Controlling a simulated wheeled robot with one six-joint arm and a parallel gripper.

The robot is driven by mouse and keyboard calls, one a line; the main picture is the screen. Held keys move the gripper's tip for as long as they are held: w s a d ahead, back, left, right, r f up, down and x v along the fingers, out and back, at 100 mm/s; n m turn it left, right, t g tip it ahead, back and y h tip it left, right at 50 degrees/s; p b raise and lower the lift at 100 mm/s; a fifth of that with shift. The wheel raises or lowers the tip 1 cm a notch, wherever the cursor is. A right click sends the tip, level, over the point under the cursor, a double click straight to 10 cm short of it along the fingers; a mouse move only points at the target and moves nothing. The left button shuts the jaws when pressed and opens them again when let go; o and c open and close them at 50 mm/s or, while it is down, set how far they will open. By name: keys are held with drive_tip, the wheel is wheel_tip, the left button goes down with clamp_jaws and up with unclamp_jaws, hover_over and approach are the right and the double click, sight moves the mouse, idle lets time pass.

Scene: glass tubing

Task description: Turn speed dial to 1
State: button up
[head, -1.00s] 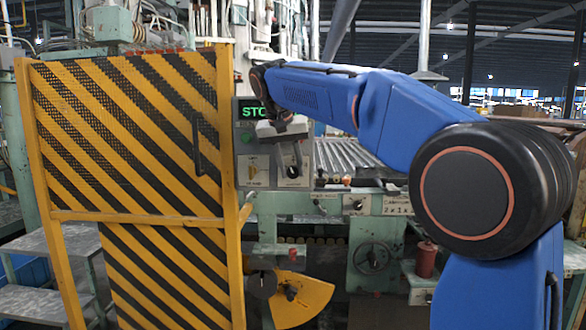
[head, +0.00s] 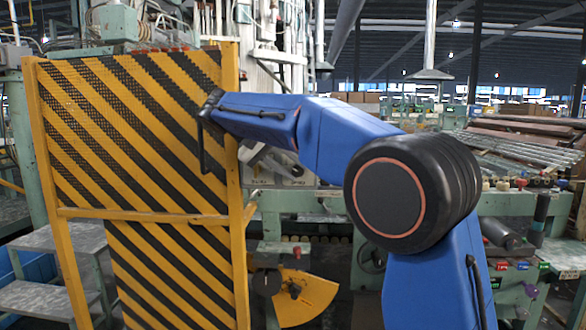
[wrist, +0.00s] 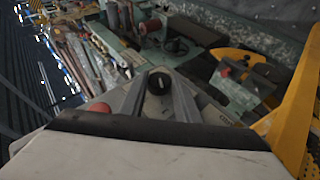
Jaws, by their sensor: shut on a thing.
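The speed dial (wrist: 158,82) is a round black knob with a short pale pointer mark, seen in the wrist view. My gripper (wrist: 158,97) is shut on it, with one grey finger on each side. I cannot read any numbers around the dial. In the head view, my gripper (head: 262,160) is partly seen below the end of my blue arm, against the grey control panel (head: 280,182). My arm hides most of the panel there, and the dial cannot be made out.
A green machine bench (head: 300,205) runs below the panel, with a yellow fan-shaped plate (head: 305,298) lower down. Metal rods and rollers lie to the right.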

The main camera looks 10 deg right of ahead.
idle(0.4)
drive_tip(key=o, duration=1)
drive_tip(key=shift+o, duration=0.2)
